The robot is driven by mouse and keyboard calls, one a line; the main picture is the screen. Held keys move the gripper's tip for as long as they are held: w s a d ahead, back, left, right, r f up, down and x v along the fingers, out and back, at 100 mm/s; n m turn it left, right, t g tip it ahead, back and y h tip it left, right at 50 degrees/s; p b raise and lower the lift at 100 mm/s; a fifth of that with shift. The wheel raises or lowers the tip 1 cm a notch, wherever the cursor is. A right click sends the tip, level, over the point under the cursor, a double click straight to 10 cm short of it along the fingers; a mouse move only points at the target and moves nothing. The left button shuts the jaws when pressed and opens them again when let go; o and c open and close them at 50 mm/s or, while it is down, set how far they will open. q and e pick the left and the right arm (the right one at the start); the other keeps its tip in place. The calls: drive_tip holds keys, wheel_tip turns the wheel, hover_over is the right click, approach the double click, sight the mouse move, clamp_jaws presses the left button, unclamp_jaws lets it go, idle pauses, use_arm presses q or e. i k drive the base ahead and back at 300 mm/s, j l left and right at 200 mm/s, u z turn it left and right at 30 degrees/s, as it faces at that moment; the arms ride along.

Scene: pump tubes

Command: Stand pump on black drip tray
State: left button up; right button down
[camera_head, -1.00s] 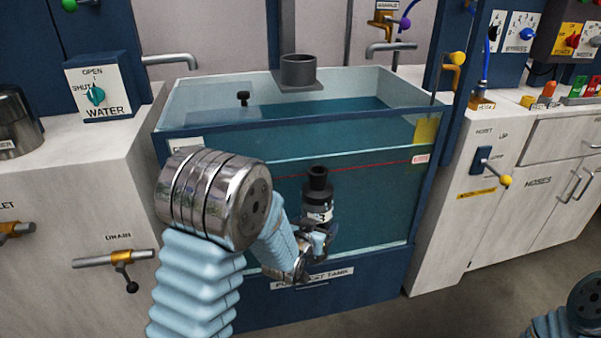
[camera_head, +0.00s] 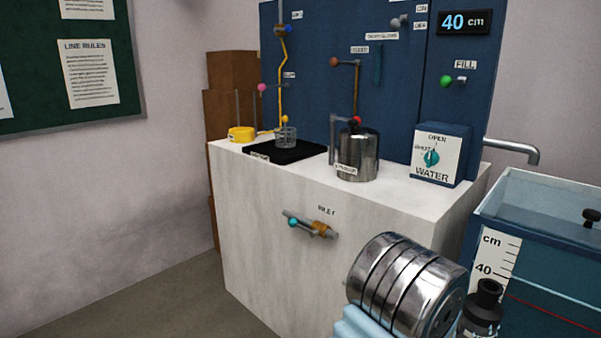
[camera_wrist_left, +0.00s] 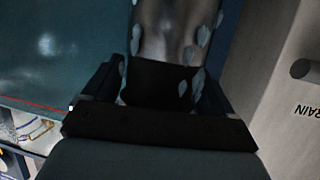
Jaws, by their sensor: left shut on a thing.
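The pump, a dark cylinder with a black top spout (camera_head: 485,304), stands upright at the bottom right of the head view, in front of the tank and beside my left arm. Its lower part is cut off there. In the left wrist view my left gripper (camera_wrist_left: 158,88) is shut on the pump (camera_wrist_left: 170,35), around its dark band, with pale drop-like marks on the shiny body. The black drip tray (camera_head: 302,153) lies flat on the white counter at the left, well apart from the pump. My right gripper is out of view.
The water control box (camera_head: 441,155) and glass tank (camera_head: 535,212) are farther right. An inlet valve (camera_head: 310,224) juts from the counter front.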

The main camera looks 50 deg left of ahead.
sight(287, 156)
drive_tip(key=j+u, duration=0.4)
drive_tip(key=k+j, duration=0.1)
drive_tip(key=j, duration=0.7)
drive_tip(key=k+j, duration=0.1)
drive_tip(key=j, duration=0.7)
drive_tip(key=k+j, duration=0.1)
drive_tip(key=j, duration=1.5)
drive_tip(key=k, duration=0.05)
